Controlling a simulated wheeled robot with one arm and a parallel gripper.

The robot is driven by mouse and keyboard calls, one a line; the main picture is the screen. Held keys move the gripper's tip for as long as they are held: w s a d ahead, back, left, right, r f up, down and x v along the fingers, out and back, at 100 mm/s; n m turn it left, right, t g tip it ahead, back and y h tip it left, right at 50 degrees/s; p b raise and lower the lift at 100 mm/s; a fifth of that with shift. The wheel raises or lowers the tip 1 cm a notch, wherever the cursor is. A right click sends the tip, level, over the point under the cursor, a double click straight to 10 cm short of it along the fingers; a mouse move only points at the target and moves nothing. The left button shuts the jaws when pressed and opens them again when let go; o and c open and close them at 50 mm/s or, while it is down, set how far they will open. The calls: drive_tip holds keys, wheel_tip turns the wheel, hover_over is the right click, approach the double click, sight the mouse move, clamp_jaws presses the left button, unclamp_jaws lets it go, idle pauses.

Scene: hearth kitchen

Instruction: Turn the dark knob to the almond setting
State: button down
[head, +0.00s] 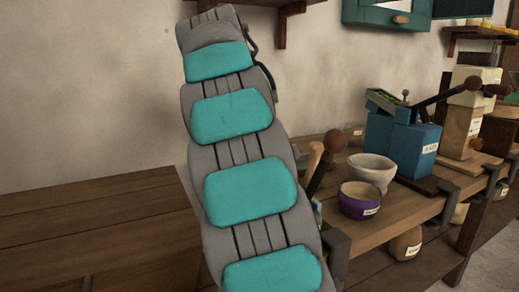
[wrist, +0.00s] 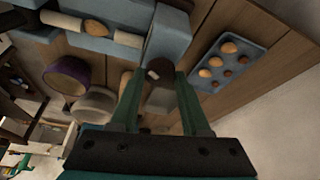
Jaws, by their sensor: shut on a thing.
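The knob stands by a blue-grey body (wrist: 168,38). An almond-like brown oval (wrist: 97,27) lies between two pale cylinders on a blue part at the upper left; I cannot tell whether it marks a setting. In the head view my arm hides the gripper and the knob.
A blue tray (wrist: 228,62) with several brown nut-like pieces is on the right in the wrist view. In the head view, a purple bowl (head: 360,203), a pale bowl (head: 371,169) and a blue lever machine (head: 402,143) stand on the wooden bench right of my arm.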

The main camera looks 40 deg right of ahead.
drive_tip(key=shift+c, duration=1.8)
unclamp_jaws()
